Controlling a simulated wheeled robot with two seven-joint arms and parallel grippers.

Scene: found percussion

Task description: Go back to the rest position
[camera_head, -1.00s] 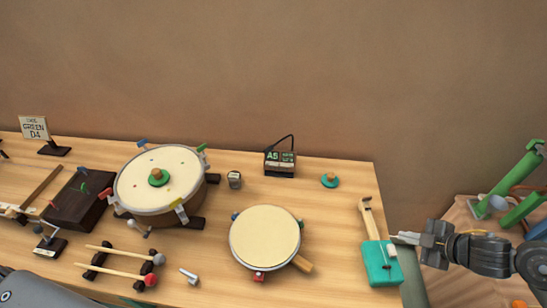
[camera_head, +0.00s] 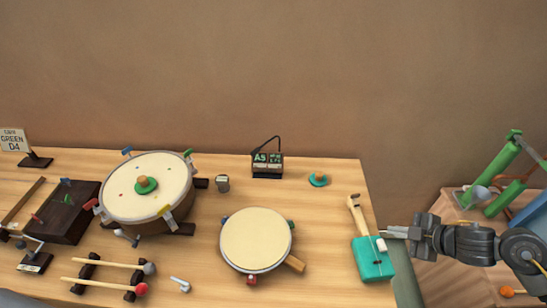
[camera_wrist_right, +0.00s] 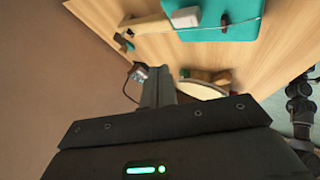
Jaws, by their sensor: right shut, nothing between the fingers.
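My right gripper (camera_head: 394,232) is shut and empty at the right edge of the table, its tips pointing left near a teal box (camera_head: 372,259) with a small white block on it. Whether the tips touch the block cannot be told. The shut fingers (camera_wrist_right: 158,88) also show in the right wrist view, with the teal box (camera_wrist_right: 215,18) beyond them. My left gripper is not in view.
The wooden table (camera_head: 325,215) holds a large drum (camera_head: 165,190), a smaller round drum (camera_head: 255,238), sticks on a rack (camera_head: 105,262) and a small display (camera_head: 267,165). Green tubes (camera_head: 490,180) stand right of the table. Air above the table is clear.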

